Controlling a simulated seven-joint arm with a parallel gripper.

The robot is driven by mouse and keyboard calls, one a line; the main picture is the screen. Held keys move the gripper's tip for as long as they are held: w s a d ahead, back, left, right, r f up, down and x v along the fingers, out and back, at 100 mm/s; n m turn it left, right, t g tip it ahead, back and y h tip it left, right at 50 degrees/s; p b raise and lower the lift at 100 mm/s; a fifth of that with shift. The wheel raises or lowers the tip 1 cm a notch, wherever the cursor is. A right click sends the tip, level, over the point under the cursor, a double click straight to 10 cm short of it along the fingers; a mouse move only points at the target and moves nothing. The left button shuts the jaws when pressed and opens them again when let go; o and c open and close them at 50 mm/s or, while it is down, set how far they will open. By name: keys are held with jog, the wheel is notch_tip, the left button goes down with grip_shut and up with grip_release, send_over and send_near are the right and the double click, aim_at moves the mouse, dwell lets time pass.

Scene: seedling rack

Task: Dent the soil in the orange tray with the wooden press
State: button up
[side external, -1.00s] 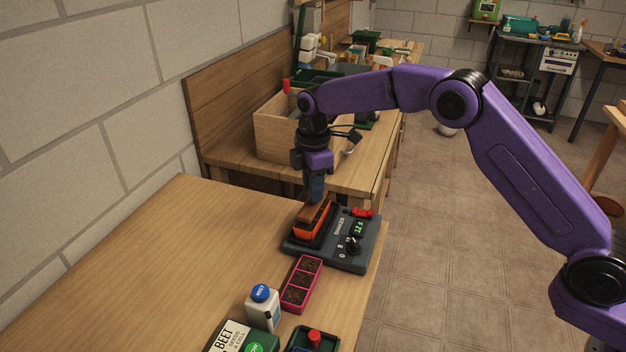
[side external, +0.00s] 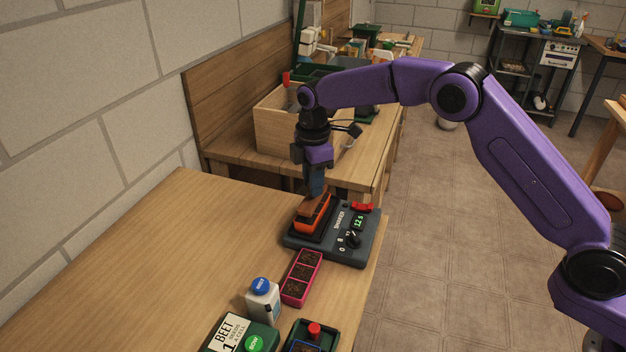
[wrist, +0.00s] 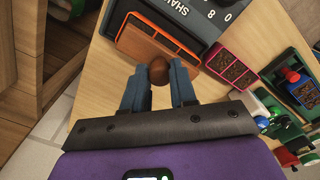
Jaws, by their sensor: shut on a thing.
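The orange tray (side external: 319,226) sits on the dark shaker (side external: 345,250) on the wooden bench. It also shows in the wrist view (wrist: 193,50), with dark soil in its uncovered cells. My gripper (side external: 314,192) is shut on the wooden press, pointing down over the tray. In the wrist view, the fingertips (wrist: 157,82) close around the press's round brown knob (wrist: 157,68). The press's flat brown plate (wrist: 138,47) covers part of the tray, offset to one side. Whether the plate touches the soil is hard to tell.
A pink tray of soil (side external: 302,278) lies in front of the shaker. The bench's left is clear.

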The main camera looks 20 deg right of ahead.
jog(key=shift+f, duration=0.6)
dwell(0.9)
jog(key=shift+r, duration=4.05)
